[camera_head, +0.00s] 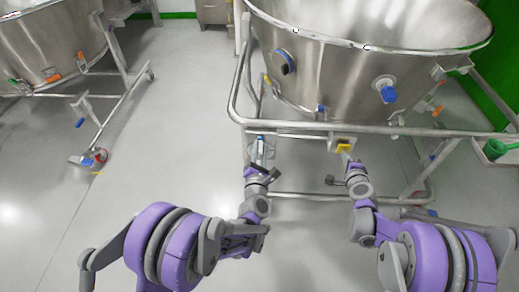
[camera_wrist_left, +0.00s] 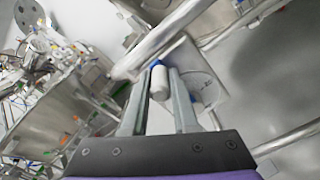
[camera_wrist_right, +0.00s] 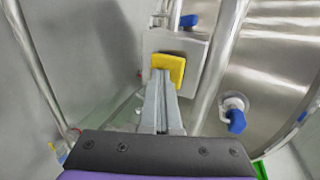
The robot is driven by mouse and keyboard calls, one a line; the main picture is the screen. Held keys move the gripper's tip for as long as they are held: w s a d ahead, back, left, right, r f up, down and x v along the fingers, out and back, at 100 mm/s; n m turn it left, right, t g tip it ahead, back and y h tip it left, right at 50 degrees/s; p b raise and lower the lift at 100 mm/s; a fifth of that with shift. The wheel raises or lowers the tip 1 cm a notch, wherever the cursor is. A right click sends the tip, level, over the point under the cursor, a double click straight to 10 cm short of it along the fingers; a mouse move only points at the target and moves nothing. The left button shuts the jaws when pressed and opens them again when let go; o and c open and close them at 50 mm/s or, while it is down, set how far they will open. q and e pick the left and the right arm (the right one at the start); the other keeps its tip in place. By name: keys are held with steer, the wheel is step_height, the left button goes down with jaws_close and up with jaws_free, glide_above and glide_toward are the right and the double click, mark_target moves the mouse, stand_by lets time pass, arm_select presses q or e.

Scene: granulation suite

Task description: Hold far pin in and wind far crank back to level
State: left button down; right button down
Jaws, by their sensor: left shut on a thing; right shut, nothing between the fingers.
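My left gripper (camera_head: 262,148) is at the lower front rail of the big steel vessel. In the left wrist view, its fingers (camera_wrist_left: 161,78) are shut around a white grip with a blue end (camera_wrist_left: 160,86), which looks like the crank's handle. The crank's arm is mostly hidden by the fingers. My right gripper (camera_head: 345,153) is shut and empty. In the right wrist view, its fingertips (camera_wrist_right: 160,75) are at a yellow square piece (camera_wrist_right: 171,67) on a grey plate, apparently the pin's head; they seem to touch it. The pin's shaft is hidden.
The steel vessel (camera_head: 330,75) stands on a tubular frame (camera_head: 300,127) right above both grippers. Blue valve fittings (camera_head: 387,92) stick out of its wall. A second vessel (camera_head: 50,45) stands at the left. The grey floor between is clear. A green funnel-like item (camera_head: 495,150) is at the right.

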steer(key=shift+s, duration=0.1)
steer(key=s, duration=0.7)
steer(key=shift+s, duration=0.4)
stand_by(0.3)
arm_select(q)
steer(key=shift+c, duration=2.4)
jaws_free()
steer(key=s, duration=1)
